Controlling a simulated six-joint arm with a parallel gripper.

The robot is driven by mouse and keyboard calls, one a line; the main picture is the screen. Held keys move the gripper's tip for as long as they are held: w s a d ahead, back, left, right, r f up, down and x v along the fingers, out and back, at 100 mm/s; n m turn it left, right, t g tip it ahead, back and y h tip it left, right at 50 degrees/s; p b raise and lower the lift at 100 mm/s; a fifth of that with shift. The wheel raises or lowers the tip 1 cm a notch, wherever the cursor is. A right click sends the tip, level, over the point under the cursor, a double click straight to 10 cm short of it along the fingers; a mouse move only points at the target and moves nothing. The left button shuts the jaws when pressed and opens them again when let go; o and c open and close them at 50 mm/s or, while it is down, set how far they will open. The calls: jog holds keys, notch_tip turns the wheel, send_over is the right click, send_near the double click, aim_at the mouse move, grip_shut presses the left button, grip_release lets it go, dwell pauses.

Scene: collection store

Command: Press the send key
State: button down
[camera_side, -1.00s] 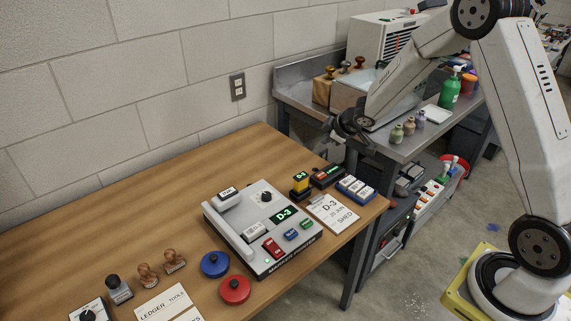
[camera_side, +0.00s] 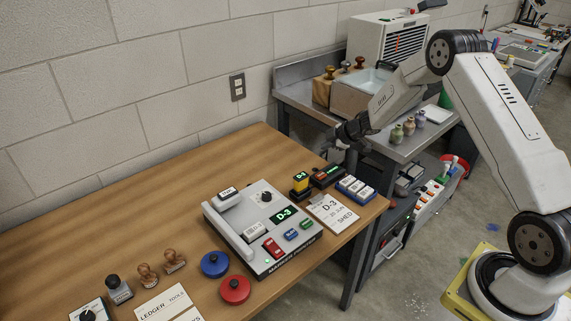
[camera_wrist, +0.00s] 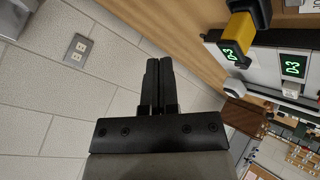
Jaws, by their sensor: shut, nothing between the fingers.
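The printer machine (camera_side: 241,242) stands on the wooden table in the side view. Its top carries a white key (camera_side: 254,231), a red key (camera_side: 272,248), a blue key (camera_side: 291,235) and a green key (camera_side: 306,224). The key labels are too small to read, so I cannot tell which one is send. A green-lit display (camera_side: 285,214) reads D-3. My gripper (camera_side: 348,132) is up and to the right of the machine, apart from it, near the metal bench. In the wrist view my gripper (camera_wrist: 159,62) is shut and empty, with part of the machine (camera_wrist: 262,64) at the right.
A yellow and black stamp (camera_side: 300,185), a dark unit (camera_side: 327,176) and a blue key block (camera_side: 355,189) stand behind the machine. Small bottles (camera_side: 409,126) stand on the metal bench.

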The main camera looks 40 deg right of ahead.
aim_at(318, 173)
jog(key=shift+f, duration=0.2)
jog(key=shift+f, duration=4.2)
jog(key=shift+f, duration=0.9)
jog(key=shift+r, duration=0.1)
dwell(0.4)
jog(key=shift+r, duration=0.8)
jog(key=shift+r, duration=2.5)
